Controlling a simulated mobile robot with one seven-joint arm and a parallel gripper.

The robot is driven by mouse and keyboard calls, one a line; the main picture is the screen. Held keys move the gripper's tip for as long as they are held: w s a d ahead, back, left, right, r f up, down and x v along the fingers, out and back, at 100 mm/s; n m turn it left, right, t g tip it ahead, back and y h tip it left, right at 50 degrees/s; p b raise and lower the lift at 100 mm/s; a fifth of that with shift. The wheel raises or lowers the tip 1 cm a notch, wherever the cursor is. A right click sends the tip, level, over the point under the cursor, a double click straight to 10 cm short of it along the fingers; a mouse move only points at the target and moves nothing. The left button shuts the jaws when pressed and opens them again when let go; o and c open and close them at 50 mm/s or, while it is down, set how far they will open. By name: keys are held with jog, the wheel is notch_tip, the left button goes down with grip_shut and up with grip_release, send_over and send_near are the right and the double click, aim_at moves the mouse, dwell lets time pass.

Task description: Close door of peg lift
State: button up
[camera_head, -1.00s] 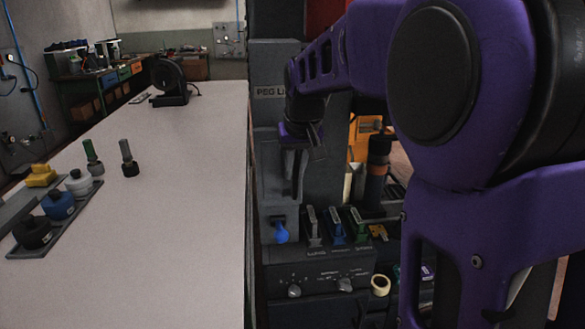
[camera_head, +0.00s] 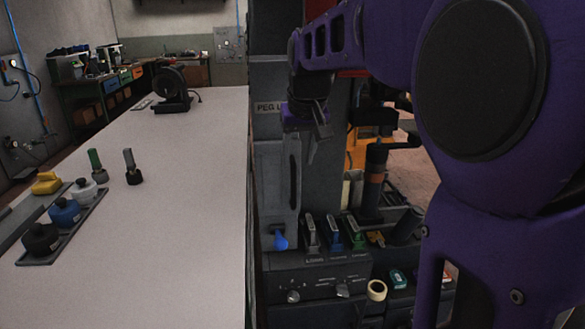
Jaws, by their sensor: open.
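The peg lift (camera_head: 267,75) is a tall grey cabinet right of the white table, its "PEG L..." label partly covered by my arm. Its grey door panel (camera_head: 270,180) carries a dark vertical handle (camera_head: 293,182). A bright blue piece (camera_head: 280,240) shows in a recess below the panel. I cannot tell from this view whether the door is fully closed. My gripper (camera_head: 318,135) is in front of the cabinet, above and slightly right of the handle. It is open and looks empty and apart from the handle; its fingertips are small and dark.
Below the lift is a dark console with grey, blue and green-marked slots (camera_head: 334,232), knobs (camera_head: 343,290) and a tape roll (camera_head: 377,290). My purple arm fills the right side.

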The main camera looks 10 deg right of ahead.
jog(key=v, duration=0.8)
jog(key=shift+r, duration=0.4)
jog(key=shift+s+a, duration=0.1)
